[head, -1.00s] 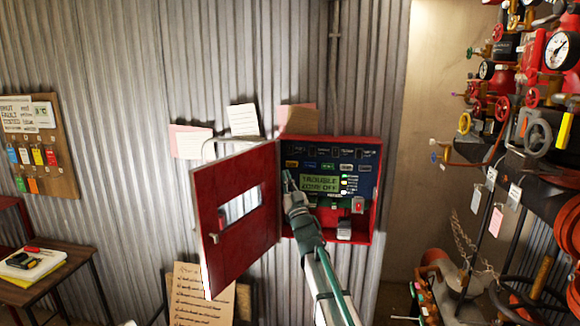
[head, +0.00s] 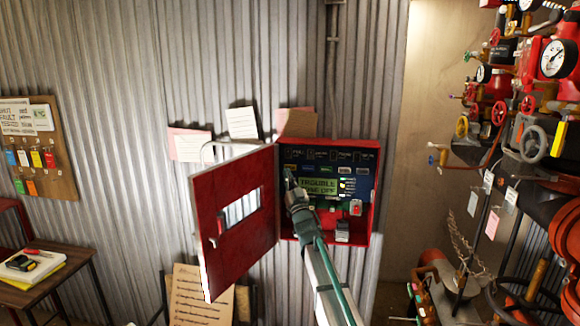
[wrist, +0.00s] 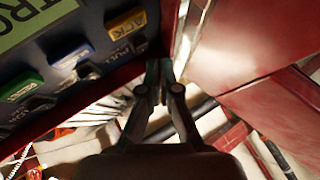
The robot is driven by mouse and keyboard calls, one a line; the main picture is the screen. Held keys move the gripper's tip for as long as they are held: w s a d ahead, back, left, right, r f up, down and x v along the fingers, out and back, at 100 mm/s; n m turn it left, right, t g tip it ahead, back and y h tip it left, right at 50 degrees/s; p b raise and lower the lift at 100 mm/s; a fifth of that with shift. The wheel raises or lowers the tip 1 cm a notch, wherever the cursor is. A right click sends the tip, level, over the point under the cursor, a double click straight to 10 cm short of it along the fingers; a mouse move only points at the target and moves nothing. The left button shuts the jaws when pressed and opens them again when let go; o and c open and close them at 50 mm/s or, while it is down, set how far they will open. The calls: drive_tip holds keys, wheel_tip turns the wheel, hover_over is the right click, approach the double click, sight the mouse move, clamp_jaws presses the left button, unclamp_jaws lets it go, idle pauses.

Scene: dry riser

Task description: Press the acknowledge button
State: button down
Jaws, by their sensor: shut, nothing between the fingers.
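The acknowledge button, an amber button marked ACK (wrist: 128,31), is on the dark blue panel face in the wrist view. My gripper (wrist: 159,74) is shut and empty, with its fingertips just right of that button in the picture. I cannot tell whether they touch the panel. In the head view my gripper (head: 289,178) is in front of the left side of the open red alarm panel (head: 376,185), beside the green display (head: 318,186).
The open red door (head: 232,265) stands close to the left of my gripper. A blue button (wrist: 70,52) and a green button (wrist: 23,86) share the panel face. Pipes and valves (head: 533,145) crowd the right, and a small table (head: 60,270) stands far left.

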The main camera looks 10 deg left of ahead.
sight(290, 167)
drive_tip(key=shift+w+d+b, duration=0.1)
drive_tip(key=shift+w+b, duration=0.45)
drive_tip(key=shift+w, duration=1.1)
drive_tip(key=shift+w, duration=0.2)
drive_tip(key=shift+w+b, duration=0.2)
drive_tip(key=shift+b, duration=0.25)
drive_tip(key=shift+w+d+b, duration=0.1)
drive_tip(key=shift+w+b, duration=0.2)
drive_tip(key=shift+w, duration=0.25)
idle(0.6)
drive_tip(key=shift+s, duration=0.15)
idle(0.3)
drive_tip(key=shift+s+b, duration=0.5)
drive_tip(key=shift+s, duration=0.35)
